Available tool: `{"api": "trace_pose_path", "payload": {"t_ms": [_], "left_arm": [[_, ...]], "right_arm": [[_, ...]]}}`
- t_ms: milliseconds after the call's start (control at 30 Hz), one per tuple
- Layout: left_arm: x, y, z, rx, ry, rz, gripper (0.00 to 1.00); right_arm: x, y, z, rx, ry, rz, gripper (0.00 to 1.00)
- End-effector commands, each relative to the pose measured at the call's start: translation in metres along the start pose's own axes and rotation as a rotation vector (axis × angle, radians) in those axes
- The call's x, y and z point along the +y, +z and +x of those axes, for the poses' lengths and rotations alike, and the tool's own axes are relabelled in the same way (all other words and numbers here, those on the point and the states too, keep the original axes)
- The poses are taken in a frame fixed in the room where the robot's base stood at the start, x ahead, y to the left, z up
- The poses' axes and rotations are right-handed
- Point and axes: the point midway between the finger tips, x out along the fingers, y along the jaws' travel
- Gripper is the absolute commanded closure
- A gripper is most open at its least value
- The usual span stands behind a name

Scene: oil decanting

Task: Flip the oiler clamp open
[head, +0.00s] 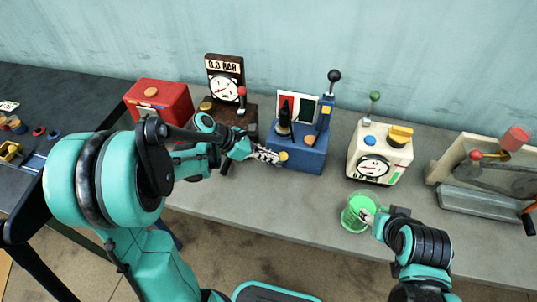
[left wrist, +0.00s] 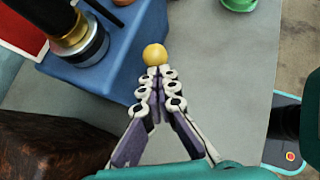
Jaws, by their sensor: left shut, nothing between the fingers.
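The blue oiler (head: 296,158) stands at the back middle of the bench, with a black-and-gold nozzle (head: 284,116) and a blue upright lever with a black ball (head: 334,76) on top. I cannot tell which part is the clamp. A yellow knob (left wrist: 154,54) sits at the oiler's lower edge. My left gripper (head: 277,157) is shut and empty, its fingertips (left wrist: 158,70) right at the yellow knob, seemingly touching it. My right gripper (head: 378,217) is at the right side of a green cup (head: 352,222); its fingers are largely hidden, so its grip is unclear.
A red box (head: 160,98) and a brown gauge unit (head: 226,98) stand left of the oiler. A cream gauge box (head: 378,155) stands right of it. A grey press-like unit (head: 482,200) is at far right. Bare bench (head: 300,200) lies in front of the oiler.

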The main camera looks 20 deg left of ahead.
Motion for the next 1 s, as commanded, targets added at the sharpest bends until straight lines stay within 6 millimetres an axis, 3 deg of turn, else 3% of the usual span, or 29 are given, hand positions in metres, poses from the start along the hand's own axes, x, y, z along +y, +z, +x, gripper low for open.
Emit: {"api": "trace_pose_path", "payload": {"t_ms": [500,1000], "left_arm": [[-0.018,0.025,0.020,0.319,0.115,0.127,1.00],[-0.035,0.032,0.062,0.737,0.274,0.285,1.00]], "right_arm": [[0.000,-0.022,-0.031,0.000,0.000,0.000,0.50],[0.000,-0.020,-0.027,0.000,0.000,0.000,0.50]]}}
